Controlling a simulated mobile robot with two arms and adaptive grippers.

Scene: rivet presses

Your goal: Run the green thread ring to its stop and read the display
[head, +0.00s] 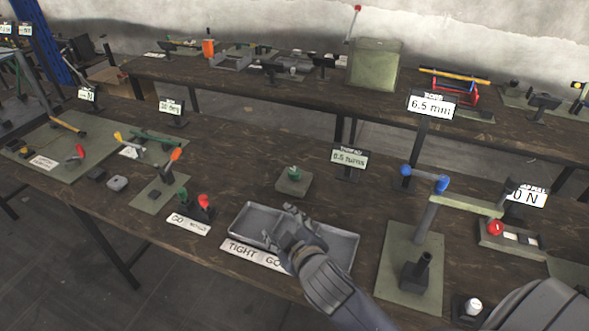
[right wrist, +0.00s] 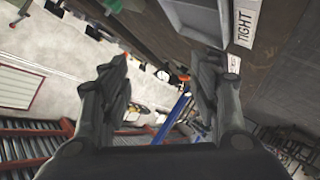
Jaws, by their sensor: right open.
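The green thread ring (head: 294,173) sits on a small post on a square olive base plate (head: 294,184) in the middle of the front bench. Its display (head: 349,158) stands behind it to the right and appears to read "0.5 turns". My right gripper (head: 283,222) is in front of the ring, over the grey two-part tray, apart from the ring. In the right wrist view the gripper's (right wrist: 165,72) two fingers are spread with nothing between them. My left gripper is out of view.
The grey tray (head: 347,249) with a "TIGHT GO" label (head: 255,255) lies under my right gripper. A blue-handled press (head: 427,215) stands to the right. A red-and-green gauge (head: 201,203) stands left. Bare wood surrounds the ring's plate.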

